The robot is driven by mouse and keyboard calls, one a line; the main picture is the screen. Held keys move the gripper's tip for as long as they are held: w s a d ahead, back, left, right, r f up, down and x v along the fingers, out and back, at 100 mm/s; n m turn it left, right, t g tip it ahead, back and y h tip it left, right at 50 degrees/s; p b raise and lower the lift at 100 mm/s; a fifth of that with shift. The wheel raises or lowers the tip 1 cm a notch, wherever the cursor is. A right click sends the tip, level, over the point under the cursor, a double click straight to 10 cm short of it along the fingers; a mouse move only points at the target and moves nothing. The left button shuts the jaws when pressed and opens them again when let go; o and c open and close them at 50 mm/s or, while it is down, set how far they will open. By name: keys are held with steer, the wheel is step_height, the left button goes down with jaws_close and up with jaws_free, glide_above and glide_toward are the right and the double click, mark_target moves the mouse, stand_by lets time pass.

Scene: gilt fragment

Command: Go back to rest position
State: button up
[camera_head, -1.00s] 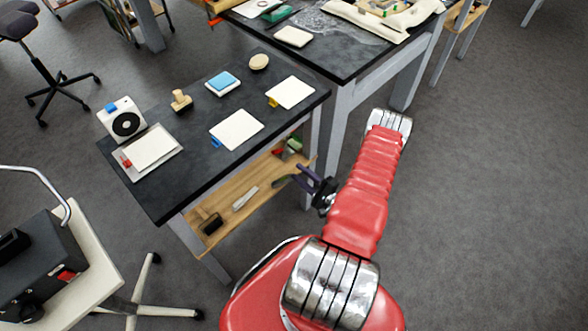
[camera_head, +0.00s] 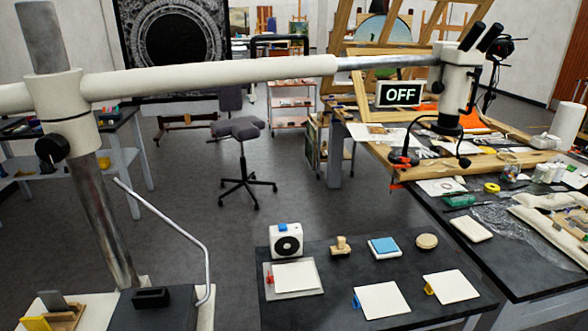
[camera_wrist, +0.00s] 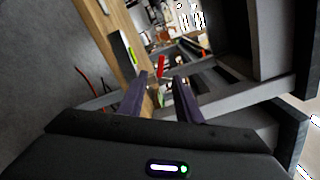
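My gripper (camera_wrist: 160,80) shows only in the wrist view. Its two dark purple fingers stand apart, with nothing visibly held between them. Beyond the fingertips are a wooden board (camera_wrist: 112,30), grey table framing (camera_wrist: 222,100) and small red and green items, seen at a tilt. The head view shows neither my arm nor my gripper at this moment.
In the head view a dark table (camera_head: 330,264) carries a white device (camera_head: 286,241), a wooden stamp (camera_head: 340,246), a blue pad (camera_head: 384,246) and white cards. A microscope (camera_head: 462,80) hangs from a long boom. Open floor surrounds the stool (camera_head: 240,130).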

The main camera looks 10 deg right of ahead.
steer(key=s+a+f+m+g+y, duration=0.1)
steer(key=s+a+g+y, duration=0.1)
steer(key=a+y, duration=0.5)
steer(key=s+a+r+n+g+y, duration=0.2)
steer(key=a+r+n+g+y, duration=0.35)
steer(key=a+r+g, duration=0.45)
steer(key=s+a+r+n+g+h, duration=0.25)
steer(key=r+n+h, duration=0.3)
steer(key=r, duration=0.75)
steer(key=s+a+r+n+g+h, duration=0.15)
steer(key=r+n+g+h, duration=0.45)
steer(key=r, duration=0.7)
steer(key=a+r+n+t, duration=0.4)
steer(key=a+r, duration=0.1)
steer(key=r, duration=0.3)
steer(key=a+r+n+t+h, duration=0.1)
steer(key=a+r+n+t, duration=0.2)
steer(key=a+r, duration=0.3)
step_height(320, 180, up, 3)
steer(key=shift+s+a+r+n+t+h, duration=0.1)
steer(key=shift+s+a+n+t+h, duration=0.25)
steer(key=shift+t, duration=0.2)
steer(key=shift+d, duration=0.1)
